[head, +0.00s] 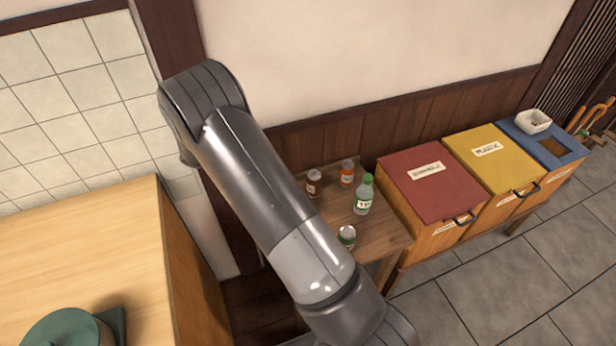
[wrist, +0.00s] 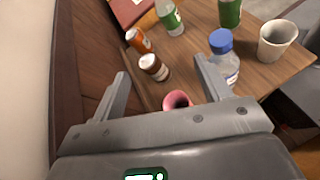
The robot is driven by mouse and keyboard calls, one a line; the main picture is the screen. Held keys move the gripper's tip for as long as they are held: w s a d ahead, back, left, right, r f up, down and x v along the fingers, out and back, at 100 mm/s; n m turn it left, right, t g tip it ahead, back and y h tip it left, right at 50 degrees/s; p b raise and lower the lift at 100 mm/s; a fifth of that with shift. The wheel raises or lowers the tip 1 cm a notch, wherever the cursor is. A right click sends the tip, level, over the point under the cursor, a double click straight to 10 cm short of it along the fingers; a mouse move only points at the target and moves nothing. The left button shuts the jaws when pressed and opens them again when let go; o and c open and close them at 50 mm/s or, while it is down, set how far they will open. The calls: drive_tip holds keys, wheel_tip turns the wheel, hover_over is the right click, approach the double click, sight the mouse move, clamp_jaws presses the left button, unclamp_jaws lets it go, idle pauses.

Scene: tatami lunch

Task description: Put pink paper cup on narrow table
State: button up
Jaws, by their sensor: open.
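The pink paper cup (wrist: 178,99) shows in the wrist view just beyond my gripper's palm, between the two fingers in the picture. Its rim and opening show; its lower part is hidden by the palm. It appears to stand on the wooden table (wrist: 190,62), which also shows in the head view (head: 391,236) and looks like the narrow table. My gripper (wrist: 161,68) is open, its fingers spread over the table, with nothing visibly clamped. I cannot tell if a finger touches the cup. In the head view my arm hides the cup and the gripper is not visible.
Around the cup stand a brown can (wrist: 153,67), an orange can (wrist: 139,40), a blue-capped bottle (wrist: 223,62), a green-labelled bottle (wrist: 170,18), a green can (wrist: 230,12) and a white cup (wrist: 276,40). A red bin (head: 430,190) adjoins the table; a wooden counter (head: 90,240) is left.

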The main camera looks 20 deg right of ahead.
drive_tip(key=s+d+r+m+t+y, duration=0.1)
drive_tip(key=s+r+m+y, duration=0.25)
drive_tip(key=s+r, duration=0.4)
drive_tip(key=s+d+r+m+t+y, duration=0.1)
drive_tip(key=s+d+r+m+y, duration=0.25)
drive_tip(key=r, duration=0.75)
drive_tip(key=s+a+r+m+t+y, duration=0.2)
drive_tip(key=s+r+t, duration=0.1)
drive_tip(key=s, duration=0.5)
drive_tip(key=s+a+r+m+t+y, duration=0.2)
drive_tip(key=s+r+m+t+y, duration=0.1)
drive_tip(key=s, duration=0.6)
drive_tip(key=shift+s+r+t, duration=0.2)
drive_tip(key=shift+r+t, duration=0.3)
drive_tip(key=shift+r, duration=0.25)
drive_tip(key=shift+o, duration=0.4)
